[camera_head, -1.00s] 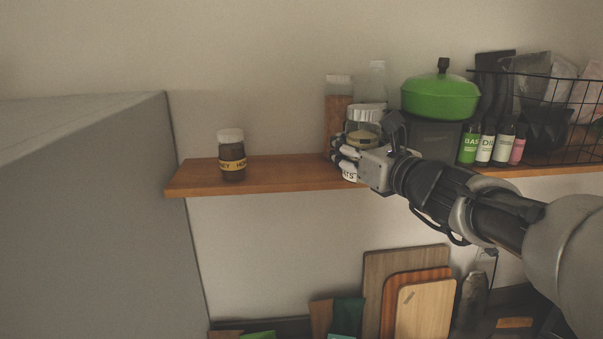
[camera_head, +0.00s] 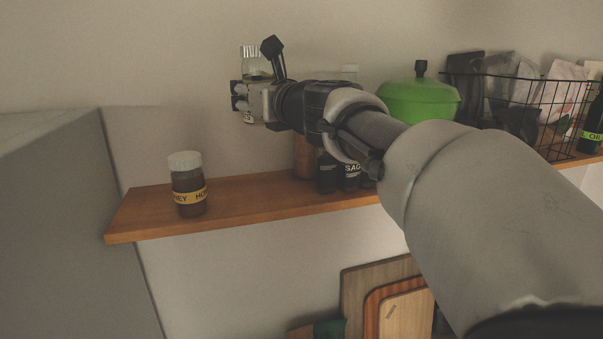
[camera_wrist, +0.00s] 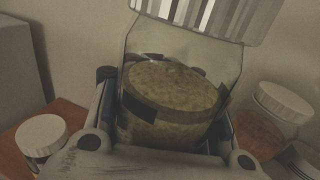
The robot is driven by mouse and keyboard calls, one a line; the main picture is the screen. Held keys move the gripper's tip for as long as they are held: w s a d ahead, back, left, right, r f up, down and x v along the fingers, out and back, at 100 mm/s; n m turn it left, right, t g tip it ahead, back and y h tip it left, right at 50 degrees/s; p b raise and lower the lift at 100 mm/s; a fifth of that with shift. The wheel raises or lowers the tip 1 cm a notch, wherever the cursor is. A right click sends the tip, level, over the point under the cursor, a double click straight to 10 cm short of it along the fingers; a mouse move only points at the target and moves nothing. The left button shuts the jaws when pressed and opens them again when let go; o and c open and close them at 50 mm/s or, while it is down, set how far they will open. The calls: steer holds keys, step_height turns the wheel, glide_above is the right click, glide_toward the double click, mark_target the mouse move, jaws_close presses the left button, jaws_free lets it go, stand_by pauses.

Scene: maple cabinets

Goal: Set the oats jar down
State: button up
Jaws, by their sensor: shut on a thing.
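The oats jar (camera_head: 256,68) is a clear glass jar with a pale lid and beige contents. It is held up above the wooden shelf (camera_head: 262,203), apart from it. My gripper (camera_head: 240,98) is shut around the jar's body and hides most of its label in the head view. The shelf's free stretch lies below and in front of the jar.
A honey jar (camera_head: 188,190) with a white lid stands near the shelf's left end. Dark labelled containers (camera_head: 340,172) and a green pot (camera_head: 420,100) stand to the right, partly behind my arm. A wire basket (camera_head: 530,110) is farther right.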

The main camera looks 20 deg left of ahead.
steer(key=f+b, duration=0.3)
steer(key=f, duration=0.5)
steer(key=f+b, duration=0.2)
steer(key=f, duration=0.6)
steer(key=shift+w+a+f+b, duration=0.1)
steer(key=shift+w+a+b, duration=0.1)
steer(key=shift+b, duration=0.2)
steer(key=o, duration=0.8)
steer(key=shift+f, duration=0.1)
steer(key=o, duration=0.7)
